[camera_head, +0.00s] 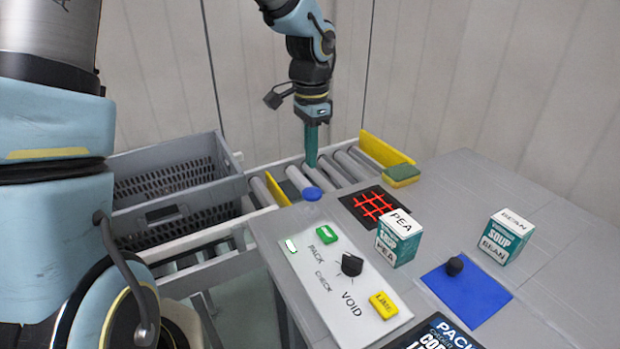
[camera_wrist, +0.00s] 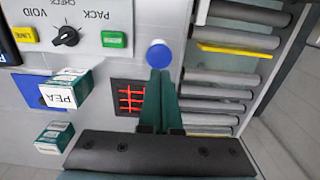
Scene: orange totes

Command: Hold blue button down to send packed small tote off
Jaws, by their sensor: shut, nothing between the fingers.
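The round blue button (camera_head: 311,194) sits at the corner of the grey table beside the roller conveyor. It also shows in the wrist view (camera_wrist: 159,54), just past my fingertips. My gripper (camera_head: 311,164) points down with its green fingers shut and empty. In the head view the tips appear above and behind the button, against the rollers. In the wrist view the closed tips (camera_wrist: 160,74) appear close to the button's edge; I cannot tell whether they touch it. No packed small tote is visible on the rollers.
A grey perforated crate (camera_head: 209,192) stands left of the rollers (camera_head: 298,180).

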